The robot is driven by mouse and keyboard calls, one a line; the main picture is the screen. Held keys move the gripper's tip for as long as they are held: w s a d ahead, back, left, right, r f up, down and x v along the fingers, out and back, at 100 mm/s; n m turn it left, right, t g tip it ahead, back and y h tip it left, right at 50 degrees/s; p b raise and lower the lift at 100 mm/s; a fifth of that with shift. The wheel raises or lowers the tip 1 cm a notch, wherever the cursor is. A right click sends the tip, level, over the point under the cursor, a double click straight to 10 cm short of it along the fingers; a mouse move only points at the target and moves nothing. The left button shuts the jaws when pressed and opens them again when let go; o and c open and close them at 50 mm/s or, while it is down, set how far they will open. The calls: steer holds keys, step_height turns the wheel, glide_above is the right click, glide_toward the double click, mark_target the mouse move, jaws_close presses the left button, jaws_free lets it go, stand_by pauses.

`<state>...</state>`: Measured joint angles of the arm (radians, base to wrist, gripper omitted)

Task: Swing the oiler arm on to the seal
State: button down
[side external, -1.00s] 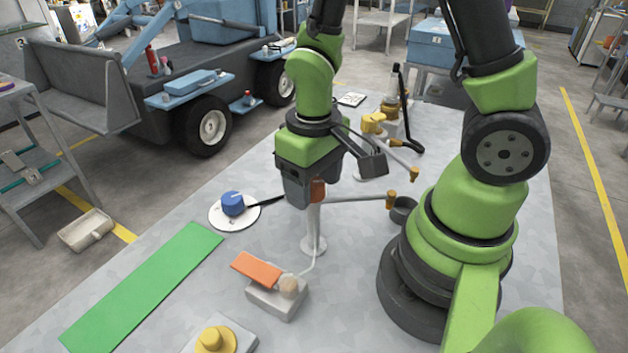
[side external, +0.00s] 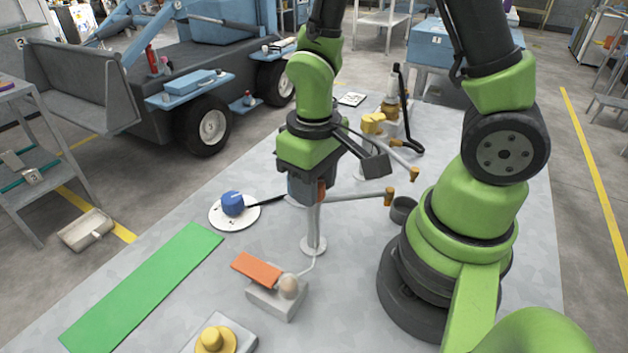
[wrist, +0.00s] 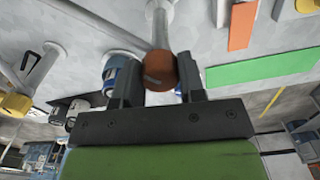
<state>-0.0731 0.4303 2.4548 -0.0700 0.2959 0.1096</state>
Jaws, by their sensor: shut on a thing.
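A grey post (side external: 313,225) on a round base stands on the table. A thin grey oiler arm (side external: 350,197) reaches right from its top to an orange-yellow tip (side external: 389,196). The tip is close to a dark grey cup (side external: 403,209). An orange-brown knob (side external: 321,190) sits at the post's top. My gripper (side external: 308,190) is over the post. In the wrist view the knob (wrist: 160,72) is between the two dark fingers of my gripper (wrist: 157,85), which are shut on it. I cannot tell which part is the seal.
A blue knob (side external: 232,203) sits on a white disc to the left. In front are an orange pedal (side external: 257,268), a yellow button (side external: 212,338) and a green strip (side external: 150,285). Behind, another yellow-tipped arm (side external: 403,162) and a black lever (side external: 405,143) stand close.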

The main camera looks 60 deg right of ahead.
steer(key=n, duration=0.4)
steer(key=shift+n, duration=0.4)
steer(key=n, duration=0.4)
steer(key=shift+n, duration=0.3)
steer(key=n, duration=0.4)
steer(key=shift+n, duration=2)
steer(key=c, duration=0.7)
jaws_free()
steer(key=shift+r, duration=0.1)
step_height(320, 180, up, 10)
steer(key=shift+f, duration=0.1)
